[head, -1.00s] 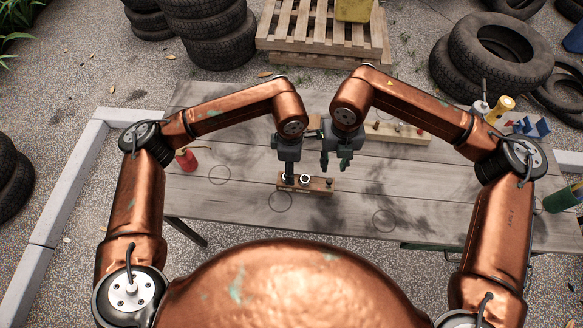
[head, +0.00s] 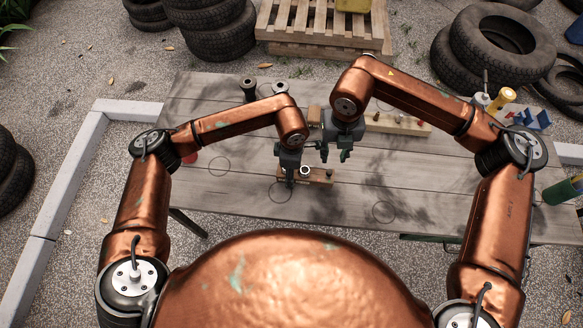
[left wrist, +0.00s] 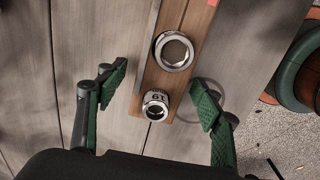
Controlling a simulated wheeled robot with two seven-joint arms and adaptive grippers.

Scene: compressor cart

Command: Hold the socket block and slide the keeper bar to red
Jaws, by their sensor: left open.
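The wooden socket block (head: 322,175) lies on the table in front of me. In the left wrist view the block (left wrist: 200,28) carries two metal sockets (left wrist: 174,52), the nearer one marked 19. A thin grey strip, seemingly the keeper bar (left wrist: 149,52), runs along its left edge. A bit of red (left wrist: 213,2) shows at the top edge of that view. My left gripper (head: 290,181) is open over the block's left end; its green fingers (left wrist: 158,98) stand on either side of the block, with gaps. My right gripper (head: 335,153) hangs open and empty behind the block.
A wooden rack (head: 400,124) with small parts stands behind my right gripper. A red can (head: 190,157) is mostly hidden by my left arm. A yellow-topped bottle (head: 502,98) and blue holder (head: 530,117) are at the right. The table front is clear.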

